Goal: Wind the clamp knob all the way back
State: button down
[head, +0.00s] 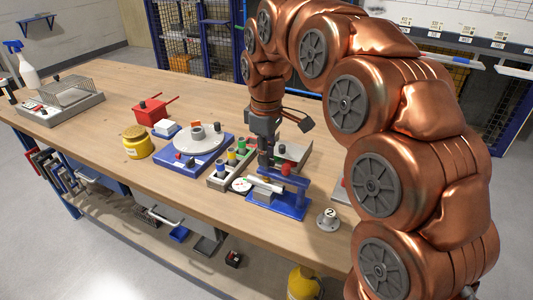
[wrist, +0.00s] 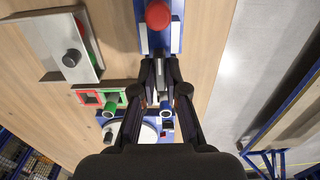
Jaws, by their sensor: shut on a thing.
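That red part also shows at the top of the wrist view (wrist: 158,15). My gripper (head: 264,171) points down over the left end of the fixture. In the wrist view my gripper (wrist: 160,68) has its fingers close together on a small part, which I take to be the clamp knob. The fingers hide most of it, so its turn and travel cannot be read.
Left of the fixture are a rack (head: 216,181) with coloured pieces and a blue-based turntable (head: 172,158). A grey tray (wrist: 52,35) lies close beside the fixture. Bare bench lies at the front left.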

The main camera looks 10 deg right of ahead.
dwell(0.4)
jog(key=c, duration=1.2)
grip_release()
notch_tip(320, 180, up, 7)
jog(key=shift+f, duration=0.2)
jog(key=shift+r, duration=0.4)
